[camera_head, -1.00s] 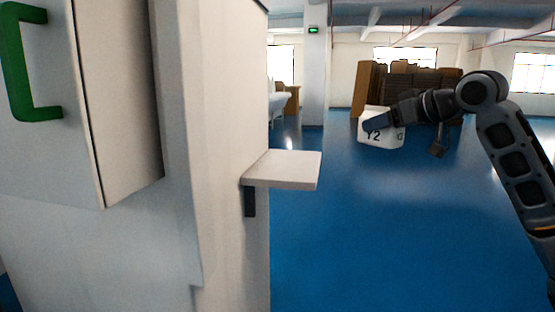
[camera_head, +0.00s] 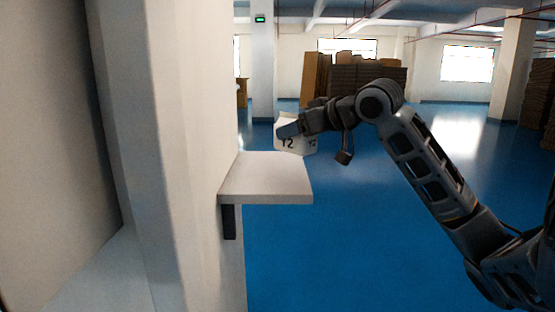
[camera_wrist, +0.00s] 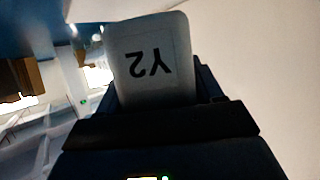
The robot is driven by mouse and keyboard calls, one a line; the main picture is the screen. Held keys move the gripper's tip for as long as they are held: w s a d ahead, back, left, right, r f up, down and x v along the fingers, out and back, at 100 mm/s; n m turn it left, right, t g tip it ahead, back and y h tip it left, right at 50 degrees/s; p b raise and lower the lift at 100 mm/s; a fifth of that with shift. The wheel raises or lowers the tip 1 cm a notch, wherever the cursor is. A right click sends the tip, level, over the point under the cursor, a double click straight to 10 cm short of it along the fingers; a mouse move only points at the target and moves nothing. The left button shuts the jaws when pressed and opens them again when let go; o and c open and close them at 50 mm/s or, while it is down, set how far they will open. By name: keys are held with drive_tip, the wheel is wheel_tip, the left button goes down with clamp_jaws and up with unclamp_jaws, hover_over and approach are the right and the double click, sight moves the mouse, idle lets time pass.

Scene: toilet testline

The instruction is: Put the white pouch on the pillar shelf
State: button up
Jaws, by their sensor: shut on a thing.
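The white pouch (camera_head: 297,143), marked Y2, is held up by my gripper (camera_head: 291,130) at the end of the outstretched arm. In the head view it appears just above and beyond the far right corner of the pillar shelf; the gap between them cannot be judged exactly. In the wrist view the pouch (camera_wrist: 150,62) fills the space between the dark fingers, its Y2 upside down. The pillar shelf (camera_head: 266,180) is a small, flat white ledge fixed to the pillar (camera_head: 190,130) on a dark bracket. Its top is bare.
The pillar and a pale wall panel (camera_head: 50,130) fill the left side. Stacked brown boxes (camera_head: 365,75) stand far back on the blue floor. The floor (camera_head: 340,250) right of the shelf is clear apart from my arm.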

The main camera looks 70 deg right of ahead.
drive_tip(key=w+a+f, duration=0.2)
drive_tip(key=w+a, duration=0.1)
drive_tip(key=shift+f, duration=2.3)
drive_tip(key=shift+f, duration=0.1)
drive_tip(key=shift+f+b, duration=0.1)
drive_tip(key=shift+b, duration=0.25)
drive_tip(key=o, duration=1.2)
drive_tip(key=shift+r+p, duration=0.3)
drive_tip(key=shift+p, duration=0.05)
drive_tip(key=b+v, duration=0.1)
drive_tip(key=v, duration=1.1)
